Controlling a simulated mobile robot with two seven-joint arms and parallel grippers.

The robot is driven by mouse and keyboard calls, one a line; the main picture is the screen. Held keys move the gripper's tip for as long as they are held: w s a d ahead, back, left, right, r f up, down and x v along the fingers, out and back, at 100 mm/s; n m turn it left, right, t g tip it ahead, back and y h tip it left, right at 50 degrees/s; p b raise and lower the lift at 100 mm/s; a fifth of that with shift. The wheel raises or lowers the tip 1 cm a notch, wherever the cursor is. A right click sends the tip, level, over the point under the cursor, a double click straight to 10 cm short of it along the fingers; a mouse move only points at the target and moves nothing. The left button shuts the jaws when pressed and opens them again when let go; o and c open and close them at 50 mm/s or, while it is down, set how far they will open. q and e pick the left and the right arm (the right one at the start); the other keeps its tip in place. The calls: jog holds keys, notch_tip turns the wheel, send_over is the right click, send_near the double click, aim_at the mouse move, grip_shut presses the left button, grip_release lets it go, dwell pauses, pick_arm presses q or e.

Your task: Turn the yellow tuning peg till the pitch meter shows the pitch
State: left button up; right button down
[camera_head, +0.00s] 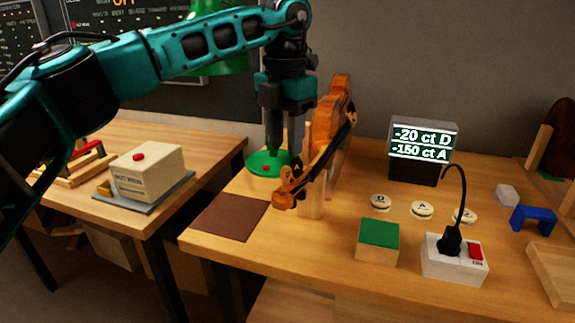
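The violin (335,110) is orange-brown and rests tilted on a wooden stand (313,192), with its scroll end low toward the front. I cannot make out the yellow tuning peg; the pegbox (290,185) is small and dark in the picture. The pitch meter (421,143) reads "-20 ct D" and "-150 ct A". My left gripper (285,150) points down just above and behind the scroll end. Its two fingers look apart, with nothing seen between them. My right gripper is not in view.
A green lamp base (262,167) stands behind the scroll. Round buttons (422,209), a green-topped block (378,240) and a white socket box (453,262) with a plugged cable lie to the right. A brown mat (228,217) lies front left. A side table holds a cream box (147,175).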

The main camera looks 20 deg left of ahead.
aim_at(285, 167)
pick_arm(q)
jog(key=shift+f, duration=2.7)
jog(key=shift+c, duration=0.5)
grip_shut()
